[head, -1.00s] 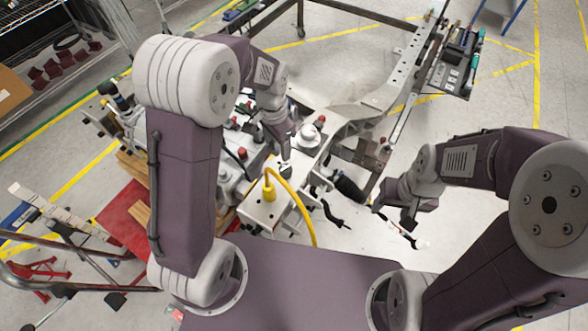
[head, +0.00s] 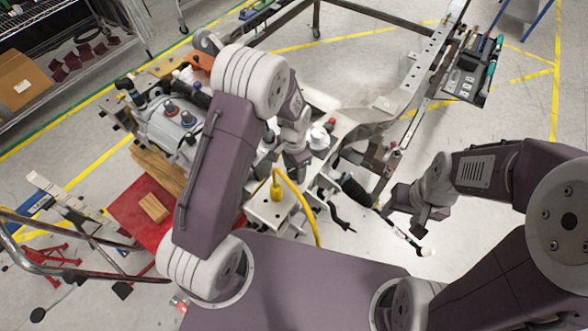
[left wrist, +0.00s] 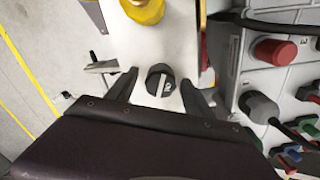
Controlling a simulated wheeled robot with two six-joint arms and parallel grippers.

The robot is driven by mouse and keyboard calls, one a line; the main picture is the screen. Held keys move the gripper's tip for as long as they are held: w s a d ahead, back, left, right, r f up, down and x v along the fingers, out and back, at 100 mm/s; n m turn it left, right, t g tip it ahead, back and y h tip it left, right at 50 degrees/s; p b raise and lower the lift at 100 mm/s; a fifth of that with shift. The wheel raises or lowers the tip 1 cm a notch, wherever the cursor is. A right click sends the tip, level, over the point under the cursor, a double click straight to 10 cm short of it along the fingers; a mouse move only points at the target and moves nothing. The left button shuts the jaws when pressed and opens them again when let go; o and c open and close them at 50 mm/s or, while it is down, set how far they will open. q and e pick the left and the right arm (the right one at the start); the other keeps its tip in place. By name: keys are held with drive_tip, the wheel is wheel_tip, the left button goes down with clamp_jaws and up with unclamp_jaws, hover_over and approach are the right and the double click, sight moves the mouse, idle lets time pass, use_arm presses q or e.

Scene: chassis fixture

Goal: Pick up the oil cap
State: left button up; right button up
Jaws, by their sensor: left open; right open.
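The oil cap (left wrist: 160,80) is a round black cap with a pale raised grip, on a pale metal plate in the left wrist view. My left gripper (left wrist: 161,88) is open, with one dark finger on each side of the cap. Whether the fingers touch it I cannot tell. In the head view my left gripper (head: 298,172) points down over the front of the chassis fixture, and the cap is not clearly seen there. My right gripper (head: 413,218) is open and empty, off to the right of the fixture.
A yellow plug (head: 277,188) with a yellow cable stands close to my left gripper. Red and grey knobs (left wrist: 276,50) and cables crowd the right of the wrist view. A black hose (head: 356,192) lies between my grippers. A red board (head: 135,208) is at left.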

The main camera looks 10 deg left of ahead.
use_arm(q)
drive_tip(key=shift+a+f, duration=0.1)
drive_tip(key=shift+f, duration=0.15)
clamp_jaws()
drive_tip(key=shift+w+r, duration=0.1)
drive_tip(key=shift+r, duration=0.5)
wheel_tip(320, 180, up, 3)
drive_tip(key=shift+b, duration=0.4)
drive_tip(key=w+d+r, duration=0.1)
drive_tip(key=d+r, duration=0.2)
drive_tip(key=d, duration=0.2)
drive_tip(key=w+d+r+b, duration=0.1)
drive_tip(key=d+r, duration=0.3)
drive_tip(key=d, duration=0.2)
drive_tip(key=shift+d, duration=0.3)
